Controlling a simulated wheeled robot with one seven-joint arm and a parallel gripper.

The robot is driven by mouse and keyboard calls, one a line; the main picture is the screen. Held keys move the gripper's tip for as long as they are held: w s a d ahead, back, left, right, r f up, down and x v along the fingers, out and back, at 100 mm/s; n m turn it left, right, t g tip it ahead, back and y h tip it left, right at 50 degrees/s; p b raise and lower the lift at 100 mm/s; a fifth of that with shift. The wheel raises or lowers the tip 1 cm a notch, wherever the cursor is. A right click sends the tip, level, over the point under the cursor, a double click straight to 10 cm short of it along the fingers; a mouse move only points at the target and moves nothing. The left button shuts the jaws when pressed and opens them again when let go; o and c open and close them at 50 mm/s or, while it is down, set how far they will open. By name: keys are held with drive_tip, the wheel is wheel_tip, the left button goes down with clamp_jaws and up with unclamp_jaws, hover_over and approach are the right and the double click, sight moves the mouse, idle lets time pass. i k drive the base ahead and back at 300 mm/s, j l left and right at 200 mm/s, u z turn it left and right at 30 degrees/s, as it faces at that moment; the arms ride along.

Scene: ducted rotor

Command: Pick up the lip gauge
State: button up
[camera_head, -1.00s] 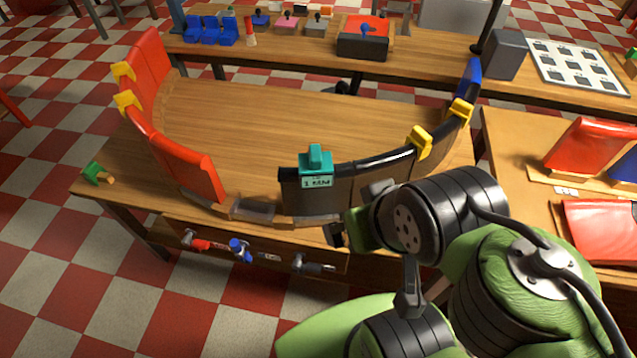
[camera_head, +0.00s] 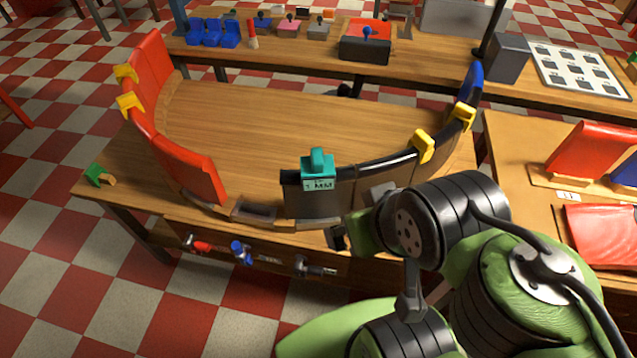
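A teal block with a knob and a white label reading "1 MM", which looks like the lip gauge (camera_head: 317,166), sits over the top edge of a black curved panel (camera_head: 318,204) at the near middle of the table. My gripper (camera_head: 338,238) is low and to the right of the gauge, beside the near side of the panel, and apart from the gauge. Its fingers are small, dark and mostly hidden behind my wrist, so I cannot tell whether they are open or shut.
Red panels (camera_head: 183,165) with yellow clips curve along the left. More yellow clips (camera_head: 424,146) sit on the right-hand black panels. Tools hang on the table's front (camera_head: 242,252). A green-handled item (camera_head: 97,174) lies at the left corner. The ring's middle is bare wood.

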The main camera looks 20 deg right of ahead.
sight(317, 173)
drive_tip(key=z, duration=2.1)
drive_tip(key=j+u, duration=0.1)
drive_tip(key=u, duration=0.85)
drive_tip(key=j+u, duration=0.15)
drive_tip(key=u, duration=0.8)
drive_tip(key=i+u, duration=0.1)
drive_tip(key=u, duration=0.4)
drive_tip(key=j+u, duration=0.1)
drive_tip(key=u, duration=0.35)
drive_tip(key=i+u, duration=0.1)
drive_tip(key=u, duration=0.4)
